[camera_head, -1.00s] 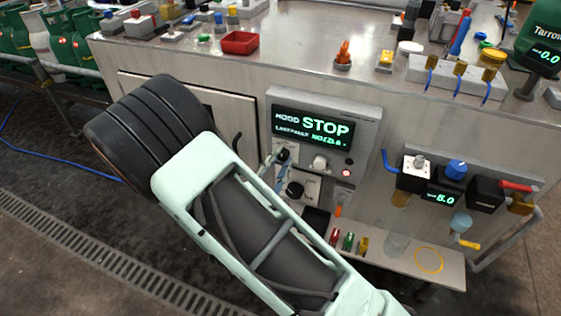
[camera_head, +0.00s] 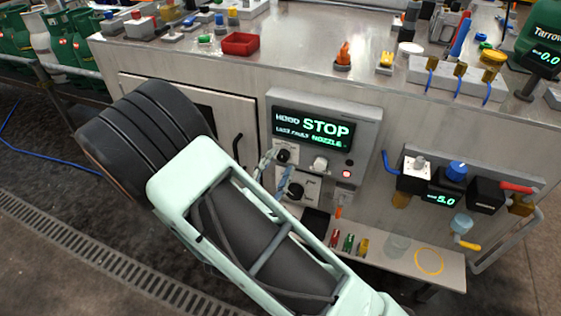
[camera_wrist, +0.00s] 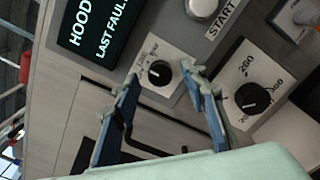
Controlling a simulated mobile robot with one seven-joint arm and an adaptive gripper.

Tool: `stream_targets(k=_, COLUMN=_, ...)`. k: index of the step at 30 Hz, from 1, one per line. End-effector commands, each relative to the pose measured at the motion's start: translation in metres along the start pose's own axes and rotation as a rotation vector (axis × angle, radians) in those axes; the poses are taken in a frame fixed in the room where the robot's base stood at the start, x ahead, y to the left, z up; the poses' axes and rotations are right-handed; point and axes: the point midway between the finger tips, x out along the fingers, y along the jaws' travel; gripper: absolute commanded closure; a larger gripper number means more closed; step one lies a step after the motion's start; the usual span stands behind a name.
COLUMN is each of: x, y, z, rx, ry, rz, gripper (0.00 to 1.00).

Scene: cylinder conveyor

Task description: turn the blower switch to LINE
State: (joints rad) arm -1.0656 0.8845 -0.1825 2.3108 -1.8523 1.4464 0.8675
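A small black knob on a white label plate (camera_wrist: 158,72) sits on the control panel, below the display; its lettering is too small to read, so I cannot confirm it is the blower switch. In the head view this knob (camera_head: 283,155) is partly behind a finger. A larger black knob (camera_wrist: 252,98) with a numbered dial is to its right. My gripper (camera_wrist: 160,78) is open and empty, its two blue-grey fingers on either side of the small knob in the picture. I cannot tell whether they touch it. In the head view my gripper (camera_head: 278,168) is at the panel.
The display (camera_head: 312,128) reads STOP, with NOZZLE as last fault. A white START button (camera_wrist: 203,8) and a lit red button (camera_head: 346,174) are close by. A black door handle (camera_head: 237,147) is left of the panel. A shelf (camera_head: 400,262) juts out below.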

Motion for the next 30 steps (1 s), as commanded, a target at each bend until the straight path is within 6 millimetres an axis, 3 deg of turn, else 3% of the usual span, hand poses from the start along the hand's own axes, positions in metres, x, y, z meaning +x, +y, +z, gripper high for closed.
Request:
stream_targets(k=9, x=-0.068, y=0.001, z=-0.001, rx=0.001, ry=0.004, rz=0.004, gripper=0.6)
stream_targets(k=15, x=-0.096, y=0.001, z=0.0, rx=0.001, ry=0.002, rz=0.003, gripper=0.6)
stream_targets(k=30, x=-0.103, y=0.0, z=0.0, rx=0.0, ry=0.0, rz=0.001, gripper=0.6)
